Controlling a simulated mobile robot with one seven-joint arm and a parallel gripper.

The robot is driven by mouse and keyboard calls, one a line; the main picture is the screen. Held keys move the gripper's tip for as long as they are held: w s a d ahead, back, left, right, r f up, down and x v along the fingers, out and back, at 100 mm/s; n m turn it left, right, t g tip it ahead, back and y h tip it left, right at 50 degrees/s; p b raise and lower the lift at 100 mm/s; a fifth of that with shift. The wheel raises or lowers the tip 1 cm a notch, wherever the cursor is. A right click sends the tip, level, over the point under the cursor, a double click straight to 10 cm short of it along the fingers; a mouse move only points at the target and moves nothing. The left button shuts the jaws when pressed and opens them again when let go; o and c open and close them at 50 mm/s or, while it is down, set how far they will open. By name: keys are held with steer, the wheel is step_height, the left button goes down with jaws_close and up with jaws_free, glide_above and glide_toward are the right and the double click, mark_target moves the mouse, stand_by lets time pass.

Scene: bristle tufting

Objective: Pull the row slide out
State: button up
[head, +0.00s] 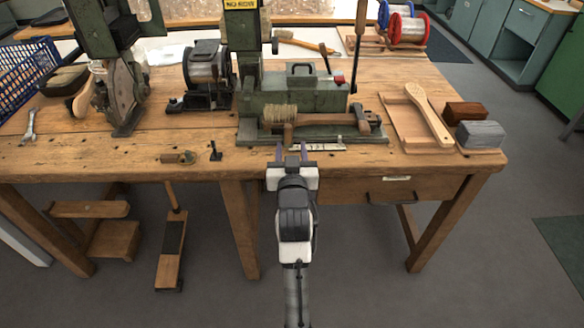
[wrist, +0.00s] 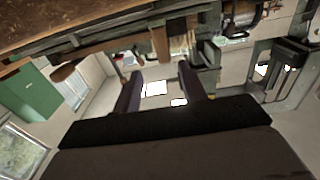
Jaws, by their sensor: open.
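The green tufting machine (head: 270,95) stands on the wooden bench. A pale metal strip with marks (head: 325,147), which may be the row slide, lies at the front foot of the machine. A short upright wooden piece (head: 289,134) stands just left of the strip; I cannot tell if it is the slide's handle. My gripper (head: 291,152) is at the bench's front edge, pointing at the machine. Its two purple fingers are apart, with nothing held between them. In the wrist view the fingers (wrist: 160,82) are spread, and a wooden piece (wrist: 160,44) shows beyond them.
A brush with a wooden handle (head: 335,118) lies across the machine's front. A wooden tray (head: 397,115) with a paddle-shaped brush back (head: 428,112) is at the right. A small black peg (head: 215,152) and a wooden piece (head: 178,157) are at the left front. A drawer (head: 385,190) is below.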

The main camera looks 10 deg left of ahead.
steer(key=v, duration=0.5)
steer(key=shift+s+b, duration=0.25)
steer(key=shift+b, duration=0.1)
